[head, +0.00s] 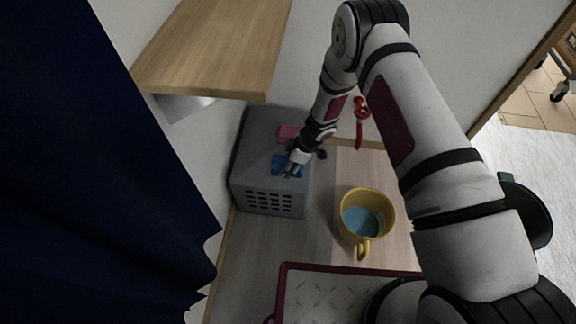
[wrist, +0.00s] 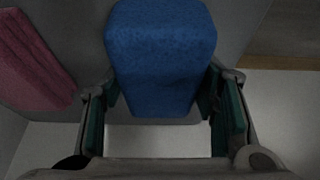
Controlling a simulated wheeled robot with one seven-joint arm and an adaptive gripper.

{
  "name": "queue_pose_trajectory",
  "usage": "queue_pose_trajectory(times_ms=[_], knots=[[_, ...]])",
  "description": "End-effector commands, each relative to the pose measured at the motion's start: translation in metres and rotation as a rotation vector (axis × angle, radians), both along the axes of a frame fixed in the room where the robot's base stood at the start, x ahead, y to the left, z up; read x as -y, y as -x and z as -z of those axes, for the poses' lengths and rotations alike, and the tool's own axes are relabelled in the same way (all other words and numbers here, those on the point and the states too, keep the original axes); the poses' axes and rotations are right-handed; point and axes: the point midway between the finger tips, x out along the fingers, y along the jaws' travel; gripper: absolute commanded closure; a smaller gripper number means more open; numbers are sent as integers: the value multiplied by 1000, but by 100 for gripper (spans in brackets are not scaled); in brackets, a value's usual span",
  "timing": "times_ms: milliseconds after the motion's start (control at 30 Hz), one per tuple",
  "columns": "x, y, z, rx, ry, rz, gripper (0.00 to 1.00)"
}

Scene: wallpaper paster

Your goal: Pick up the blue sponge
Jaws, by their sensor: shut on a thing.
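The blue sponge (head: 281,164) is at the grey box (head: 262,183) in the head view, at the tip of my gripper (head: 291,170). In the wrist view the blue sponge (wrist: 160,55) fills the upper middle, between the two fingers of my gripper (wrist: 160,108). The fingers press on its left and right sides near its lower part, so my gripper is shut on it. I cannot tell whether the sponge rests on the box top or is lifted off it.
A pink sponge (head: 289,132) lies on the box behind the blue one; it also shows at left in the wrist view (wrist: 32,62). A yellow mug (head: 352,232) stands right of the box. A wooden shelf (head: 215,48) overhangs at upper left. A red-rimmed tray (head: 300,267) lies in front.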

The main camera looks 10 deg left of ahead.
Motion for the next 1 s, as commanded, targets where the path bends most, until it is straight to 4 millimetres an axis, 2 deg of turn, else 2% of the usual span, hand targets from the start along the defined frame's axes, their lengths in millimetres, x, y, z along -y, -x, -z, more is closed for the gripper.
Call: queue_pose_trajectory(times_ms=[267, 467, 567, 733, 1000], knots=[[1, 0, -5, 1, 0, 0, 69], [-1, 0, -27, 1, 0, -2, 69], [0, 0, -44, 2, 1, -1, 69], [10, 30, -45, -8, 0, 6, 69], [18, 65, -46, -6, 0, 2, 69]])
